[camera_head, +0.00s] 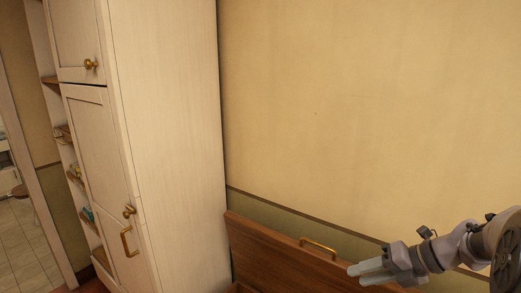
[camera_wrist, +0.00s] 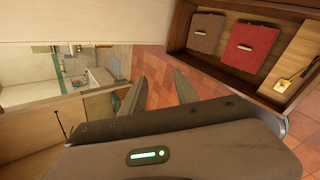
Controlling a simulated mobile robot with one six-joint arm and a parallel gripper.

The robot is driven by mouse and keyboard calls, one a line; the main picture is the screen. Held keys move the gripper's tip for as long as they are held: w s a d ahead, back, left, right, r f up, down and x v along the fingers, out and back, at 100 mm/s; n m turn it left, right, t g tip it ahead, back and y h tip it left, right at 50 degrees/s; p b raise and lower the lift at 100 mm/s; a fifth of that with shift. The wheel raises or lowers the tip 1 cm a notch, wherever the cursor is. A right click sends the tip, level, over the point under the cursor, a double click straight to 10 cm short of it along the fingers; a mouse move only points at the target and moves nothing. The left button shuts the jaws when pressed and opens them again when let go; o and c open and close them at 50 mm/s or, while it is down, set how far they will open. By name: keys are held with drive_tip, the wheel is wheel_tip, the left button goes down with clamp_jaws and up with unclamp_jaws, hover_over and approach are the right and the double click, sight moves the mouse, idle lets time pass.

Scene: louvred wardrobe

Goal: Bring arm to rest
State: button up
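My gripper (camera_head: 361,270) is at the lower right of the head view, at the end of my arm, which reaches in from the right edge. Its pale fingers point left, in front of a brown wooden panel (camera_head: 275,250) with a gold bar handle (camera_head: 318,247). In the wrist view my gripper (camera_wrist: 158,82) has its two fingers apart, with red floor tiles showing between them and nothing held. I cannot tell whether the gripper touches the panel.
A tall cream cabinet (camera_head: 165,120) with gold knobs stands at left, beside narrow shelves (camera_head: 72,165). A plain yellow wall (camera_head: 370,110) fills the right. In the wrist view, a wooden compartment holds a brown item (camera_wrist: 206,33) and a red item (camera_wrist: 250,48). Tiled floor (camera_wrist: 160,95) lies beyond the fingers.

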drive_tip(key=s+a+r+n+g+h+b, duration=0.1)
drive_tip(key=s+a+n+h+b, duration=0.15)
drive_tip(key=s+a+n, duration=0.65)
drive_tip(key=s+a+f+n+t+h+b, duration=0.1)
drive_tip(key=s+a+f+n+h+b, duration=0.1)
drive_tip(key=s+n, duration=0.5)
drive_tip(key=s+a+f+n+h+b, duration=0.1)
drive_tip(key=s+a+n+b, duration=0.3)
drive_tip(key=n, duration=1.3)
drive_tip(key=s+a, duration=0.1)
drive_tip(key=s, duration=0.3)
drive_tip(key=shift+f+n+t+h, duration=0.35)
drive_tip(key=shift+n+t, duration=0.05)
drive_tip(key=shift+d, duration=0.1)
